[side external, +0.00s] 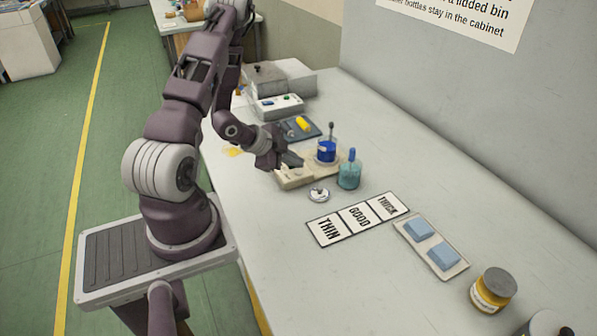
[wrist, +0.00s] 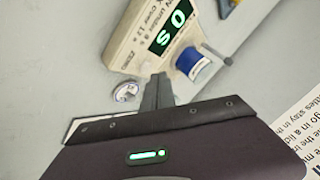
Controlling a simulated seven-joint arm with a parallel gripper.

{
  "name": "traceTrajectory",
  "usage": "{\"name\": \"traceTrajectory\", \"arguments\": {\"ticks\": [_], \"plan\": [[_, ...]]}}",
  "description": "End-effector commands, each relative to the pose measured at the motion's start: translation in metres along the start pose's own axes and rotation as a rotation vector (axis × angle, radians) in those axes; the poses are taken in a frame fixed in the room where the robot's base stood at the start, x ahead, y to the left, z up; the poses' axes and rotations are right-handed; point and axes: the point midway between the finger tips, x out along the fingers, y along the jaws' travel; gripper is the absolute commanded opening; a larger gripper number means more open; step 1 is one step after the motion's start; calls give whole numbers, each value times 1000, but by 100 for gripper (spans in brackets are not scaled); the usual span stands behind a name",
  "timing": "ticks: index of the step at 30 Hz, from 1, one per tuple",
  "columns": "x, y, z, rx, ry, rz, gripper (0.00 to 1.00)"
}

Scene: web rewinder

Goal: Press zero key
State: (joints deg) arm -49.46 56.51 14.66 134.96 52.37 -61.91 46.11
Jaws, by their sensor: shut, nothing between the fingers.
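A cream instrument (side external: 295,179) stands on the bench, partly hidden by my gripper. In the wrist view the instrument (wrist: 128,45) has a dark display (wrist: 172,27) with green characters that look like "0 s", seen tilted. Small print on its near face seems to include "ZERO" (wrist: 130,62). The zero key itself I cannot make out; the fingers may cover it. My gripper (side external: 298,162) is shut and empty, its fingertips (wrist: 158,77) close to the instrument's near edge. I cannot tell whether they touch it.
A blue jar (side external: 326,152) and a teal jar (side external: 349,176), each with a stick, stand close by. A small round metal piece (side external: 319,195) lies in front. A THIN/GOOD/THICK card (side external: 358,218) and a tray (side external: 446,268) with blue blocks lie right.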

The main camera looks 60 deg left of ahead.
Motion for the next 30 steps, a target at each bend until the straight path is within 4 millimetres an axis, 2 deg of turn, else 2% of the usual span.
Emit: {"name": "traceTrajectory", "arguments": {"ticks": [10, 24, 30], "plan": [[-3, -2, -2, 1, 1, 0, 0], [-34, -25, -25, 1, 2, -1, 0], [-36, -26, -27, 1, 1, 1, 0]]}}
